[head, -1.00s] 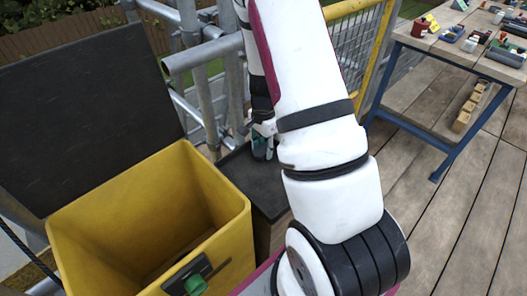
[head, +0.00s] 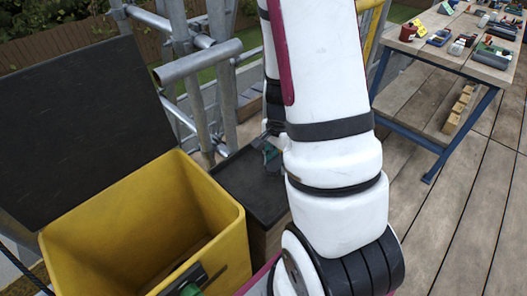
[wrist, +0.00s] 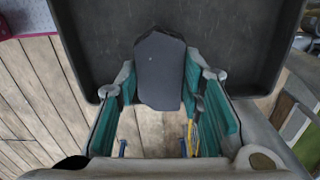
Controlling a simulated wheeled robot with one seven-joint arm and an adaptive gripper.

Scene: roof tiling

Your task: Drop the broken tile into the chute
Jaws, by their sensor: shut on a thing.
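My gripper (wrist: 160,95) is shut on the broken tile (wrist: 160,68), a dark grey piece with an angular, uneven top edge, held between the teal finger pads. In the wrist view the tile shows in front of a black tray (wrist: 222,28); I cannot tell whether it touches the tray. In the head view my gripper (head: 270,152) is partly hidden behind my arm, over the black tray, and the tile cannot be made out. The yellow open-topped box (head: 232,250), apparently the chute, stands left of my gripper. Its visible inside looks empty.
A large dark panel (head: 80,115) stands upright behind the yellow box. Grey scaffold tubes (head: 205,60) rise just behind the tray. A workbench (head: 470,50) with tools stands at the back right. The decking (head: 460,220) on the right is clear.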

